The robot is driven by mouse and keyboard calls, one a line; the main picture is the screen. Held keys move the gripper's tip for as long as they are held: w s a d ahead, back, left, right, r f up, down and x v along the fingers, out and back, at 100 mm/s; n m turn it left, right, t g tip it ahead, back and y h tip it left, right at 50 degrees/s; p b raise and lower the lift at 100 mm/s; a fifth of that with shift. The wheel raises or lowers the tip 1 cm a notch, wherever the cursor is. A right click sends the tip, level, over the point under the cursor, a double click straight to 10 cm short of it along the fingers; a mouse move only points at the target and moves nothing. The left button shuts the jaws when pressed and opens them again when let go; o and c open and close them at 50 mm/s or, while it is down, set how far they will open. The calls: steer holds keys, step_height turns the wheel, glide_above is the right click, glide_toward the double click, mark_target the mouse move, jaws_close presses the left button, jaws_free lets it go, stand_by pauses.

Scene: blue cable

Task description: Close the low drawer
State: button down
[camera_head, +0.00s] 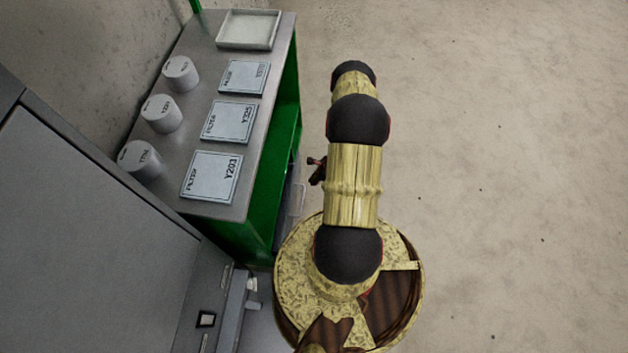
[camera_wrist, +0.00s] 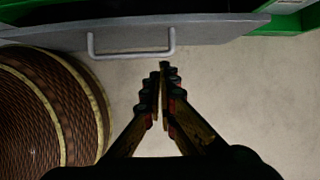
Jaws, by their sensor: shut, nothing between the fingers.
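The low drawer shows in the wrist view as a grey front panel (camera_wrist: 215,32) with a pale bar handle (camera_wrist: 131,53), across the top of the picture. In the head view only a light piece of it (camera_head: 291,190) shows low beside the green cabinet (camera_head: 266,205), partly hidden by my arm. The panel stands at a slight angle to the picture, and how far it is out is hard to tell. My gripper (camera_wrist: 161,75) is shut and empty, its tips just below the right end of the handle, with no clear contact. In the head view a dark part of my gripper (camera_head: 317,170) shows left of my arm.
The cabinet's grey top holds several filter boxes (camera_head: 231,122), white cylinders (camera_head: 162,113) and a white tray (camera_head: 249,30). A grey cabinet (camera_head: 80,230) stands at the left. The concrete floor (camera_head: 500,180) is clear on the right.

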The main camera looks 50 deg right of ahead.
mark_target(295, 185)
steer(key=w+f+b, duration=0.1)
steer(key=f, duration=0.1)
steer(key=w+a+f+b, duration=0.1)
steer(key=w+f, duration=0.1)
steer(key=w+a+f+b, duration=0.1)
steer(key=f, duration=0.1)
steer(key=shift+w+a+f, duration=0.1)
steer(key=shift+w+a, duration=0.05)
steer(key=shift+w, duration=0.2)
steer(key=shift+w+a, duration=0.3)
steer(key=shift+w, duration=0.25)
steer(key=shift+b, duration=0.3)
steer(key=shift+w+a, duration=0.3)
steer(key=shift+w, duration=0.3)
steer(key=shift+w+a, duration=0.3)
steer(key=shift+w, duration=0.25)
